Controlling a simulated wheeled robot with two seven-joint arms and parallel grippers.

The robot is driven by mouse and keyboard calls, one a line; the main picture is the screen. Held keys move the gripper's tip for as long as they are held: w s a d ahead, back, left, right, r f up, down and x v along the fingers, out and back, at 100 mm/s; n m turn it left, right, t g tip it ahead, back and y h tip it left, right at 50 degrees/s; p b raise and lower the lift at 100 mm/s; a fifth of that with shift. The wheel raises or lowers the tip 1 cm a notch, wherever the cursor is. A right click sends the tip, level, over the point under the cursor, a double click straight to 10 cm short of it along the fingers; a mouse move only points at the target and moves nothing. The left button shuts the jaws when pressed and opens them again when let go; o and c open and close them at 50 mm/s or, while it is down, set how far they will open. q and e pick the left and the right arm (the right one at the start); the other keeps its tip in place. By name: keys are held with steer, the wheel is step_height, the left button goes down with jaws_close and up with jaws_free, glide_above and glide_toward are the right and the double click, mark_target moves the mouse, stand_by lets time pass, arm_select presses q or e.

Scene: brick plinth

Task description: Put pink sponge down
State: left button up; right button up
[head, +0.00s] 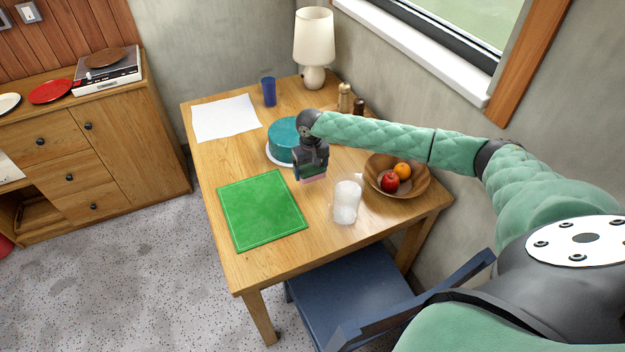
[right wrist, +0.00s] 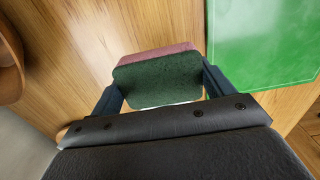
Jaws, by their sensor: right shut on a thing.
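My right gripper (head: 312,172) is shut on the pink sponge (head: 314,180), which has a dark green scouring side. Only a small pink strip of the sponge shows below the fingers in the head view. In the right wrist view the green face (right wrist: 157,80) and a pink edge (right wrist: 155,54) show between the two fingers. The sponge is over the wooden table (head: 330,240), between the green mat and the glass mug. I cannot tell whether it touches the tabletop. My left gripper is not in view.
The green mat (head: 262,210) lies left of the gripper. A clear mug (head: 346,203) and a fruit bowl (head: 420,186) stand to the right. A teal cake (head: 284,142) is close behind. A lamp (head: 314,40), blue cup (head: 269,92) and chair (head: 350,290) are around.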

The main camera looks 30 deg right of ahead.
mark_target(311, 186)
step_height(311, 186, down, 2)
steer(key=shift+f+p, duration=0.1)
steer(key=shift+p, duration=0.2)
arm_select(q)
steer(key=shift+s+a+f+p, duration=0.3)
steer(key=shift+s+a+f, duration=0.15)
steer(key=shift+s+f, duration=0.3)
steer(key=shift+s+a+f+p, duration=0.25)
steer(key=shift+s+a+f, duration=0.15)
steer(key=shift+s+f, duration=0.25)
arm_select(e)
steer(key=shift+f, duration=1.65)
steer(key=shift+f, duration=0.1)
steer(key=o, duration=1)
steer(key=shift+c, duration=0.2)
steer(key=shift+r, duration=0.25)
step_height(311, 186, up, 11)
steer(key=b, duration=0.3)
steer(key=shift+f, duration=0.15)
arm_select(q)
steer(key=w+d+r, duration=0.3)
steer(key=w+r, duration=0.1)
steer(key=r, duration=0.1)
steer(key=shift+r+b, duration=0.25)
steer(key=shift+b, duration=0.05)
arm_select(e)
steer(key=shift+r, duration=0.5)
